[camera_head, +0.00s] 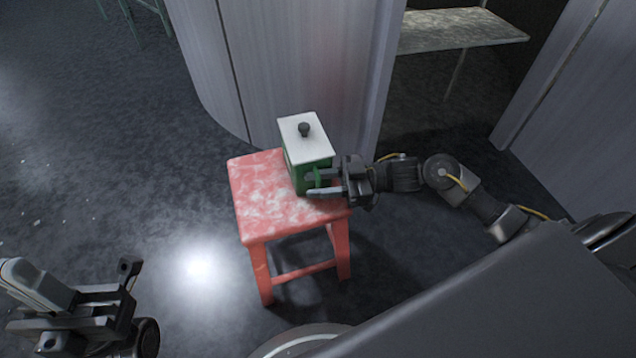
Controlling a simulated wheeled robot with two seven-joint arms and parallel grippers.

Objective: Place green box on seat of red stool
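The green box (295,177) has a white lid (306,137) with a dark knob. It stands upright on the seat of the red stool (262,205), near the seat's back right part. My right gripper (316,183) is at the box's right side, just above the seat. Its two fingers are apart, with a green part showing between them; contact with the box is hard to make out. My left gripper (88,305) is at the lower left, away from the stool, with its fingers spread and nothing between them.
A pale panelled curved wall (290,60) stands right behind the stool. A light bench or table (455,30) is at the back right. Green stool legs (140,22) show at the top left. The dark floor left of the stool is clear.

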